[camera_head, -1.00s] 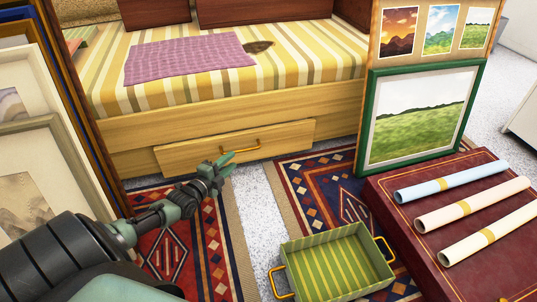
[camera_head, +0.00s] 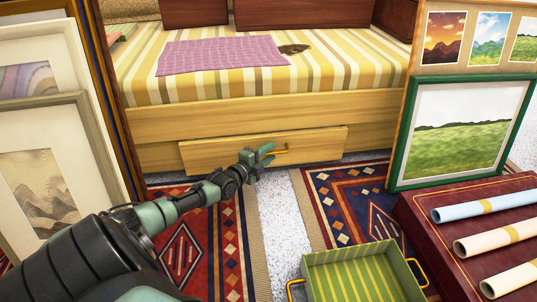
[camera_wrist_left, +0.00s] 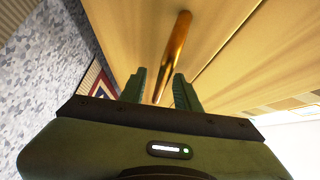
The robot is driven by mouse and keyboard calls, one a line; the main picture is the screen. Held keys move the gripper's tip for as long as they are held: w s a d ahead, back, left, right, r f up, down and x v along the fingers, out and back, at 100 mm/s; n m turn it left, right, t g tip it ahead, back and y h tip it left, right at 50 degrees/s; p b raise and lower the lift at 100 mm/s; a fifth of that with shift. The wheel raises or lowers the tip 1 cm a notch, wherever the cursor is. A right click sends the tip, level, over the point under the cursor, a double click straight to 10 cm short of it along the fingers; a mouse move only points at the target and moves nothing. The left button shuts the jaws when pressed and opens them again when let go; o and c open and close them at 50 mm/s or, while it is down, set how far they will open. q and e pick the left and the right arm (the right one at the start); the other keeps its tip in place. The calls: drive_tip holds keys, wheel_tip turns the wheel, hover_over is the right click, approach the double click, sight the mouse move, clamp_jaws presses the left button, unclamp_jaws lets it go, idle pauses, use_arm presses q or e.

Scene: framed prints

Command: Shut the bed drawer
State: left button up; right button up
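The bed drawer (camera_head: 215,153) is a wide light-wood front low in the yellow wooden bed base (camera_head: 230,115). It stands slightly out from the base. Its brass bar handle (camera_head: 284,150) is partly hidden by my left gripper (camera_head: 266,155) in the head view. In the left wrist view, the fingers of my left gripper (camera_wrist_left: 160,88) are apart, with the handle (camera_wrist_left: 176,45) running between them. A gap shows around the bar, and I cannot tell whether a finger touches it. My right gripper is out of view.
Framed prints (camera_head: 40,130) lean at the left. A green-framed landscape (camera_head: 460,130) stands at the right, near a red box (camera_head: 425,222) with rolled papers. A green striped tray (camera_head: 350,275) lies in front. Patterned rugs (camera_head: 330,195) cover the floor.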

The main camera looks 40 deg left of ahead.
use_arm(q)
clamp_jaws()
idle(1.4)
